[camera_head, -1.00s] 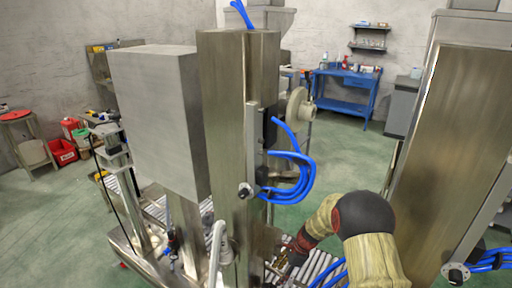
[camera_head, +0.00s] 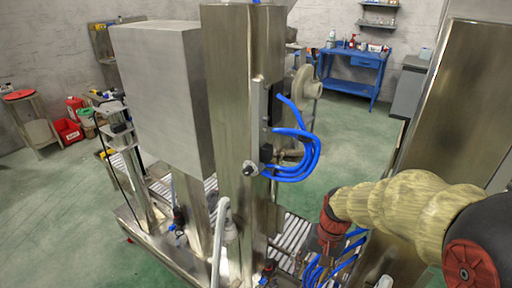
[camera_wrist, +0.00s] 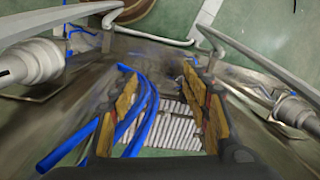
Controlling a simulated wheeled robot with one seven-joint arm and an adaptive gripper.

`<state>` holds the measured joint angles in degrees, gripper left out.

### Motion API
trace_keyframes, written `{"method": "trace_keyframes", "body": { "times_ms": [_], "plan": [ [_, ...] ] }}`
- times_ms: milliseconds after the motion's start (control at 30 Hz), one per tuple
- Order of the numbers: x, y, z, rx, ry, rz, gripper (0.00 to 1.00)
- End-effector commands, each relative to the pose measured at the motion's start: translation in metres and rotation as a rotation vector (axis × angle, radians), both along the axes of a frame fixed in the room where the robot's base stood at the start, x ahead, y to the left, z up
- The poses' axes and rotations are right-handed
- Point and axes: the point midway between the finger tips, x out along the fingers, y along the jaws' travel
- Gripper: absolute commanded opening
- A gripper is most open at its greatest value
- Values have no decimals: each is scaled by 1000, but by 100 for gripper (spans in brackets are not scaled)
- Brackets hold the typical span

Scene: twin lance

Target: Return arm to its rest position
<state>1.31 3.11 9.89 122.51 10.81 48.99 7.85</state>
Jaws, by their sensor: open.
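My arm (camera_head: 415,205), in a tan sleeve with dark and red joints, reaches in from the right edge of the head view. Its far end, a dark and red part, hangs in front of the steel machine near a roller conveyor. My gripper (camera_wrist: 162,100) shows in the wrist view with its two yellowish-padded fingers spread apart. Nothing is held between them. Conveyor rollers (camera_wrist: 165,128) show below the gap, and blue hoses (camera_wrist: 142,115) pass beside the left finger. In the head view the fingertips are not clear.
A steel column (camera_head: 243,130) with a grey box (camera_head: 160,90) and looped blue hoses (camera_head: 298,150) stands close to the arm's left. Another steel column (camera_head: 450,110) rises at right. A blue workbench (camera_head: 352,70) stands behind. Green floor (camera_head: 350,130) is open between them.

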Motion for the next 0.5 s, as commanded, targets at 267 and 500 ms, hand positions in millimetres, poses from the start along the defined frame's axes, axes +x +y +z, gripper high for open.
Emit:
{"method": "trace_keyframes", "body": {
  "times_ms": [267,500],
  "plan": [
    [-60,-17,70,-80,-154,189,47],
    [-105,-28,115,-150,-300,254,47]
  ]
}}
